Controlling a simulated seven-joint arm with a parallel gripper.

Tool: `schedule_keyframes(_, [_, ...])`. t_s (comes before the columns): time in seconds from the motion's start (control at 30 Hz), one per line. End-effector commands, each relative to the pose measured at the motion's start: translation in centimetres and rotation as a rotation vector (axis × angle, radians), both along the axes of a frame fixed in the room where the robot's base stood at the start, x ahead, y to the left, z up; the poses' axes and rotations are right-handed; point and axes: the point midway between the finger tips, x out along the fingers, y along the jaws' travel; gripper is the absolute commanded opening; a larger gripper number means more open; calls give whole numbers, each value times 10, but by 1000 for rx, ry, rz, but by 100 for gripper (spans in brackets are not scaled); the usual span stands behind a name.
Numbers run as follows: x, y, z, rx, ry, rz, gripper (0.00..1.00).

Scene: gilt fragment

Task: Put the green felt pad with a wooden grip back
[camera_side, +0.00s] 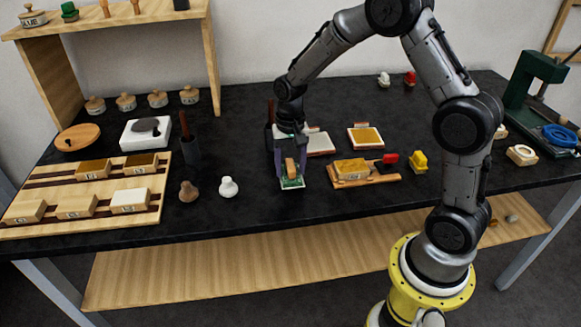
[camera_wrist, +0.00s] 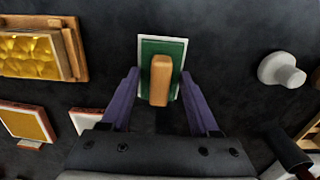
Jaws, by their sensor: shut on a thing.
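The green felt pad (camera_side: 291,183) has an upright wooden grip (camera_side: 290,167) and is at the front middle of the dark table. In the wrist view the green pad (camera_wrist: 148,52) has a white border showing around or under it, and the wooden grip (camera_wrist: 161,80) lies between my fingers. My gripper (camera_side: 291,172) points down and is shut on the pad's grip. I cannot tell whether the pad touches the table or hangs just above it.
A gold piece on a wooden board (camera_side: 351,169) lies right of my gripper, with a red-topped tool (camera_side: 389,160). Two small framed tiles (camera_side: 366,138) lie behind.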

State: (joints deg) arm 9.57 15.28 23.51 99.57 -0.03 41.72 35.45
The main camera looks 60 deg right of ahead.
Motion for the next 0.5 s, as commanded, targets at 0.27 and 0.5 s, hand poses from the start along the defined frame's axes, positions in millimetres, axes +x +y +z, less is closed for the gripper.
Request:
schedule_keyframes(0.27, [0, 0, -5, 0, -3, 0, 17])
schedule_keyframes(0.5, [0, 0, -8, 0, -1, 0, 74])
